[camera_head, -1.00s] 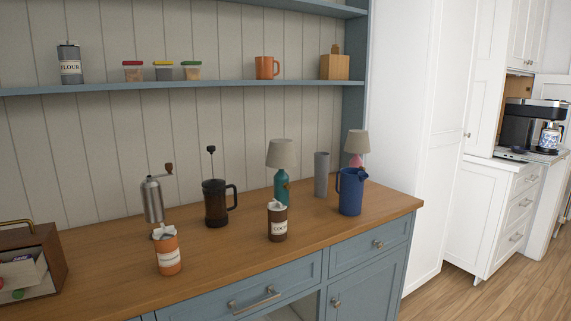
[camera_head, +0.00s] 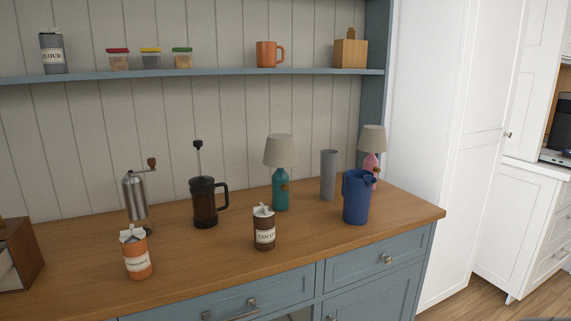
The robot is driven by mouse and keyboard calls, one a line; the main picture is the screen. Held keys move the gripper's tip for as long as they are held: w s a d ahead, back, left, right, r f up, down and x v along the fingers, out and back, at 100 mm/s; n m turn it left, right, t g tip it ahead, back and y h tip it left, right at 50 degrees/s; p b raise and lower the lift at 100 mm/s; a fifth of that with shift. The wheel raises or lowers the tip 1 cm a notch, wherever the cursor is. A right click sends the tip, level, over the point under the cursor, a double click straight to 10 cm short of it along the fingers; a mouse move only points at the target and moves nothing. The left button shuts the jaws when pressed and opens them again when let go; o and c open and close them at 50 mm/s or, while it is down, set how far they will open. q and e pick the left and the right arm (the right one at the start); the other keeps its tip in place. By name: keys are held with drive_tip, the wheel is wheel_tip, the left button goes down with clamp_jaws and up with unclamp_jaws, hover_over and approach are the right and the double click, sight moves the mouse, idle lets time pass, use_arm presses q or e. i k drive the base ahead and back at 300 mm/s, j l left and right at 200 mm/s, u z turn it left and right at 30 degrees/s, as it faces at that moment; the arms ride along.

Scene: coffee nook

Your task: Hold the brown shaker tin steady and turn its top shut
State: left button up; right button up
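The brown shaker tin (camera_head: 264,230), with a pale label reading roughly "COCO", stands upright on the wooden counter (camera_head: 330,232), near the middle of the view. A whitish, angular top sits on it; whether that top is open or shut is too small to tell. Neither of my grippers is in view, and nothing touches the tin.
An orange tin (camera_head: 137,256) stands to the left. Behind are a metal grinder (camera_head: 135,198), a French press (camera_head: 205,205), a teal lamp (camera_head: 281,188) and a grey cylinder (camera_head: 328,176). A blue pitcher (camera_head: 356,200) stands right. The counter before the brown tin is clear.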

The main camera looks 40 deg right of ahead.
sight(262, 212)
drive_tip(key=k+l, duration=0.1)
drive_tip(key=l, duration=1.8)
drive_tip(key=k+u, duration=0.05)
